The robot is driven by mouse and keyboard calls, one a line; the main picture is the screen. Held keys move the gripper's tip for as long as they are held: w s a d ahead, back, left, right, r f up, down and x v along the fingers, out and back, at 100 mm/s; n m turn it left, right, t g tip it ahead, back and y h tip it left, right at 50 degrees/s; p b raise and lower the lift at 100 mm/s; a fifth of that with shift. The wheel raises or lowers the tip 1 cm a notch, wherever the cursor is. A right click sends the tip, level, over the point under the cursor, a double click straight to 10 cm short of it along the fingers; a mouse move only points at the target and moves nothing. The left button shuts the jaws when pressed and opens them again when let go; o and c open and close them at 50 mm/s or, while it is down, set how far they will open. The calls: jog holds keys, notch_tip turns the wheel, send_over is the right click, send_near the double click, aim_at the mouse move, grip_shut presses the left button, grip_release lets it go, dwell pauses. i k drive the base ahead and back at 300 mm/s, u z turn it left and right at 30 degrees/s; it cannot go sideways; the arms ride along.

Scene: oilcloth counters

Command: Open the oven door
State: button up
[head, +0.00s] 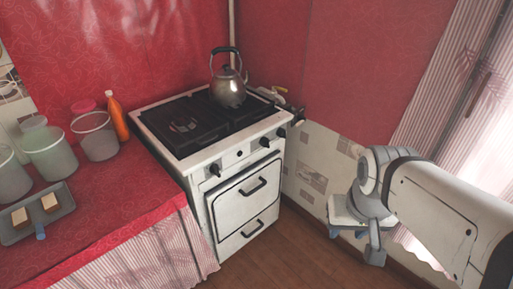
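The white oven (207,190) stands in the corner, right of the red counter. Its door (236,205) looks shut, flush with the front, with a dark horizontal bar handle (254,186). A lower panel (245,238) below it has a similar handle. My gripper (347,235) hangs at the right, well apart from the oven, partly hidden by my own arm. Its two bluish fingertips show small and apart, with nothing seen between them.
A metal kettle (228,92) stands on the black stove top. Dark knobs (215,170) line the front above the door. The red counter (120,195) holds several containers, an orange bottle (117,118) and a grey tray (60,212). The wooden floor (300,255) before the oven is clear.

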aim_at(232, 204)
jog(key=u, duration=0.85)
jog(key=i, duration=1)
jog(key=u, duration=0.05)
